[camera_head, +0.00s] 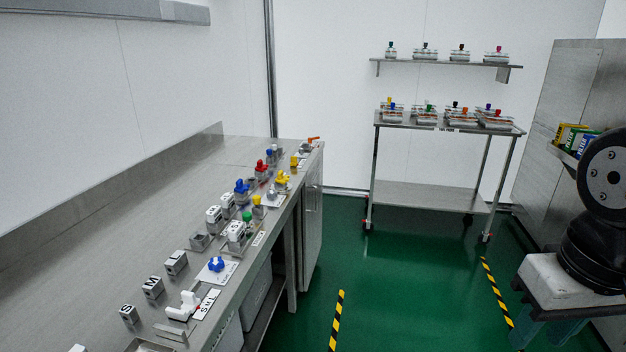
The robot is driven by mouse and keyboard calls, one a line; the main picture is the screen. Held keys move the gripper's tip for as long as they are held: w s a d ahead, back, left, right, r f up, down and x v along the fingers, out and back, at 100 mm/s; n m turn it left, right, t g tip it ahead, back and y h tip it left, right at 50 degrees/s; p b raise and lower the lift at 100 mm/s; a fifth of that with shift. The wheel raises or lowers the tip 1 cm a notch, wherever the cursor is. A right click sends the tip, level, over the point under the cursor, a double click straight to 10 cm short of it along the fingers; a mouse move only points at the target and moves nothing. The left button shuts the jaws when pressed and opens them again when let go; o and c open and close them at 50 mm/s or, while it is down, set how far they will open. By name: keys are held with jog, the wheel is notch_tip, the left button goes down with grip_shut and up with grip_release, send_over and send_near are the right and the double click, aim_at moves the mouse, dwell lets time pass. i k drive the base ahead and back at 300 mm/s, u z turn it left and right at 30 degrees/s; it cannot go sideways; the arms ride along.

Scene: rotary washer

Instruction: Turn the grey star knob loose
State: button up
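I cannot single out a grey star knob in this view. Several small fixtures with knobs stand in a row along the long steel bench (120,215) on the left. A blue star-shaped knob (217,264) sits on a white plate near the bench's front edge. Other fixtures carry a green knob (247,216), a red knob (262,166) and a yellow knob (282,178). Some small grey parts among them are too small to tell. Black links of my arm show at the right edge, far from the bench. I make out no gripper fingers.
Lettered blocks (153,288) and a white fixture (184,306) stand at the bench's near end. A steel cart (430,195) and wall shelf (445,63) at the back hold more knobbed fixtures. Green floor (400,290) with yellow-black strips (337,320) lies clear between.

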aim_at(271, 194)
jog(key=u, duration=0.15)
jog(key=i, duration=1.05)
jog(key=u, duration=0.65)
